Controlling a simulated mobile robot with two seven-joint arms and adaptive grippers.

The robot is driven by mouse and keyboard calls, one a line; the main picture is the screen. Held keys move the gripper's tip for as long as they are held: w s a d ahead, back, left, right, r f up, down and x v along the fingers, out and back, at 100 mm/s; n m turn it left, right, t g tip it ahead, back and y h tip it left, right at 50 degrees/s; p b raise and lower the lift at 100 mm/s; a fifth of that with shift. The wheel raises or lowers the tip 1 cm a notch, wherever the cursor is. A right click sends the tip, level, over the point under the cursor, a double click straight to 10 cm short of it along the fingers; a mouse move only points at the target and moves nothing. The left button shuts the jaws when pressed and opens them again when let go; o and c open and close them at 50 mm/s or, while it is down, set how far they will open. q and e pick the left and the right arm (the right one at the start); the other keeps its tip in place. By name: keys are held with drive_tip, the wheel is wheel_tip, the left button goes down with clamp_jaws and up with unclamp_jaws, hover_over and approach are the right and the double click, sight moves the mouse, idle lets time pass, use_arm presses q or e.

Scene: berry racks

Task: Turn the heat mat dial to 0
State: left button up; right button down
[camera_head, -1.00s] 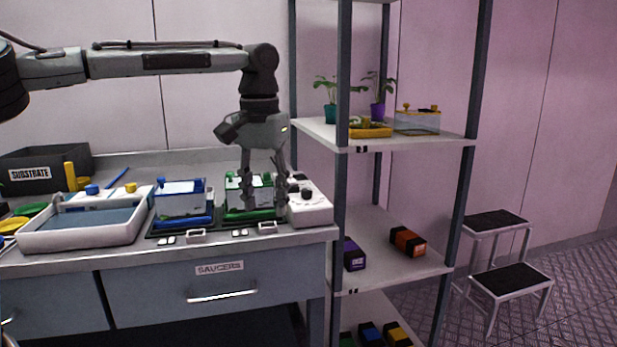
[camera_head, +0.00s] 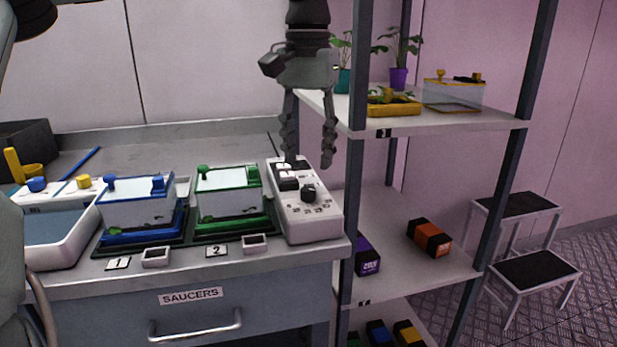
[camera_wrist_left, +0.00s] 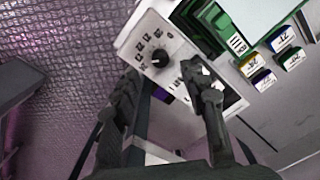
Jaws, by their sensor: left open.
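The white control box (camera_head: 312,223) stands at the right end of the bench, with a black dial (camera_head: 308,194) ringed by printed marks and rocker switches behind it. I cannot read the dial's setting. The dark heat mat (camera_head: 185,240) lies left of the box. My left gripper (camera_head: 308,161) points down above the box, open and empty, with its fingertips above and behind the dial. In the left wrist view the dial (camera_wrist_left: 160,58) shows between the open fingers (camera_wrist_left: 163,78), apart from them. My right gripper is not in view.
A blue-based box (camera_head: 140,212) and a green-based box (camera_head: 230,205) stand on the mat. A shelf post (camera_head: 358,120) rises close on the right of the gripper. The shelf (camera_head: 460,122) holds plants and a clear box. Bench behind the boxes is clear.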

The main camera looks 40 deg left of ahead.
sight(308, 189)
use_arm(q)
wheel_tip(308, 189, down, 6)
drive_tip(key=shift+f, duration=0.1)
drive_tip(key=shift+c, duration=0.5)
clamp_jaws()
